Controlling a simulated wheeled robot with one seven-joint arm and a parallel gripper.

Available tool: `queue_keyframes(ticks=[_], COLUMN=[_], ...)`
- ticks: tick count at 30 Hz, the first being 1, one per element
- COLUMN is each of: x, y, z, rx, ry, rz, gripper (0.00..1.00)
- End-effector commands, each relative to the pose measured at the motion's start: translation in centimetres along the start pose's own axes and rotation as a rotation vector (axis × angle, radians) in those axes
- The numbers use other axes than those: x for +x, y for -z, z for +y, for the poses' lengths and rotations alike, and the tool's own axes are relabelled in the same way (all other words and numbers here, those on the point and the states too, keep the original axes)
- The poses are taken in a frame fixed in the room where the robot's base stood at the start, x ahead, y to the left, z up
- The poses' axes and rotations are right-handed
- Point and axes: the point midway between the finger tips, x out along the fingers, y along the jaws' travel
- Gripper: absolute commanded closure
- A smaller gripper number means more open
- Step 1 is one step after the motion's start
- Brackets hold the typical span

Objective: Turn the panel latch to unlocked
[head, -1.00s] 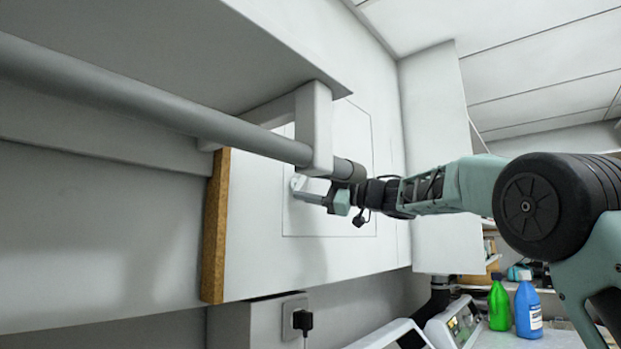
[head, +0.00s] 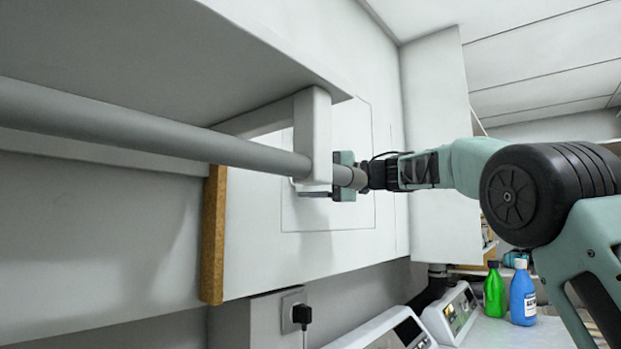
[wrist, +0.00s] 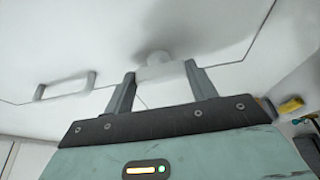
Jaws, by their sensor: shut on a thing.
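The panel latch (wrist: 158,58) is a small white knob with a pale crosspiece. It sits on the white panel (wrist: 225,30), near a corner formed by thin dark seams. In the wrist view my gripper (wrist: 161,76) has one finger on each side of the crosspiece and is shut on it. In the head view my gripper (head: 325,190) is at the panel (head: 350,135), partly behind a white rail bracket. The latch is hidden there, and I cannot read its turn angle or any lock mark.
A grey rail (head: 150,128) and its white bracket (head: 313,135) cross in front of the panel, close to my gripper. A white handle (wrist: 65,86) is left of the latch. A green bottle (head: 494,292) and a blue bottle (head: 523,298) stand on the counter below.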

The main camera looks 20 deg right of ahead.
Motion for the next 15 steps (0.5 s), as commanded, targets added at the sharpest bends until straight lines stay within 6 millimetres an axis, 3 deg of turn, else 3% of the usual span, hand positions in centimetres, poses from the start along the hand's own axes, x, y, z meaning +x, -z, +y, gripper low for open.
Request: queue_keyframes(ticks=[13, 14, 15], x=[0.03, 0.03, 0.03], y=[-0.01, -0.01, -0.01], z=[-0.13, -0.12, -0.12], rx=[-0.009, -0.009, -0.008], ry=[0.006, 0.006, 0.005], rz=[0.001, 0.001, 0.001], gripper=[0.66, 0.35, 0.24])
